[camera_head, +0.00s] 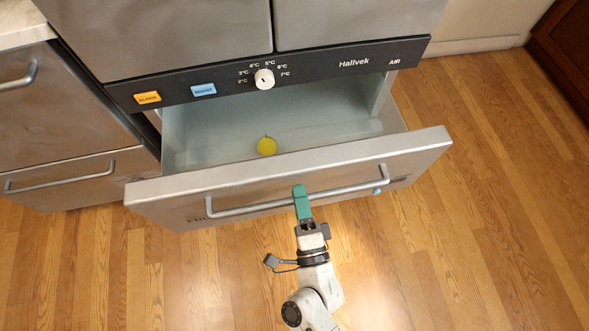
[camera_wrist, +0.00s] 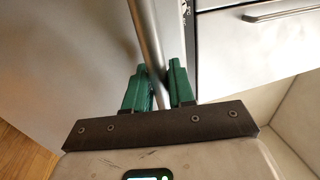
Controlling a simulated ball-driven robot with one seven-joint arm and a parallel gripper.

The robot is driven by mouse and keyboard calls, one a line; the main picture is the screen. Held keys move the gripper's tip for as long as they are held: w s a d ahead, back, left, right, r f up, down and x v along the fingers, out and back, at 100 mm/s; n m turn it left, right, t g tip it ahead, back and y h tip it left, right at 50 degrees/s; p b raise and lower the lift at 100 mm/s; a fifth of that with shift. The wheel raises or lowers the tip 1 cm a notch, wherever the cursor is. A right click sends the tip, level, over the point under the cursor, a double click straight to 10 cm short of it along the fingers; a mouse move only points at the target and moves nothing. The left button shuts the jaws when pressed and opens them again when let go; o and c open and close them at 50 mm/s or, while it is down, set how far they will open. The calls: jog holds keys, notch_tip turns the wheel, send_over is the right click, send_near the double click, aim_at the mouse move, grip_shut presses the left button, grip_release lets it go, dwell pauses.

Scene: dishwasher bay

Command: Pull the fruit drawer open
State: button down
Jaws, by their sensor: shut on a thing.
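The fruit drawer (camera_head: 420,150) is a wide steel-fronted drawer at the bottom of the fridge, and it stands pulled out in the head view. Its grey inside shows, with one yellow round fruit (camera_head: 267,146) in it. A long bar handle (camera_head: 250,208) runs across its front and also shows in the wrist view (camera_wrist: 147,35). My gripper (camera_head: 301,190) has green fingers, which are shut on the handle near its middle. In the wrist view the two fingers (camera_wrist: 158,88) sit on either side of the bar. The lettering on the drawer front is partly hidden.
Above the drawer is a dark panel (camera_head: 320,74) with a white dial (camera_head: 264,79), an orange button (camera_head: 148,97) and a blue button (camera_head: 203,90). Steel cabinets with bar handles (camera_head: 60,178) stand at left. The wood floor (camera_head: 480,230) is clear at right.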

jog(key=r+v, duration=0.3)
jog(key=v, duration=1.2)
jog(key=shift+s+f+b, duration=0.15)
jog(key=shift+s+b, duration=0.15)
jog(key=shift+s, duration=0.15)
jog(key=shift+d, duration=0.1)
jog(key=c, duration=1.1)
grip_release()
jog(key=v, duration=1)
jog(key=shift+s+d, duration=0.1)
jog(key=shift+s, duration=0.25)
jog(key=shift+f, duration=0.1)
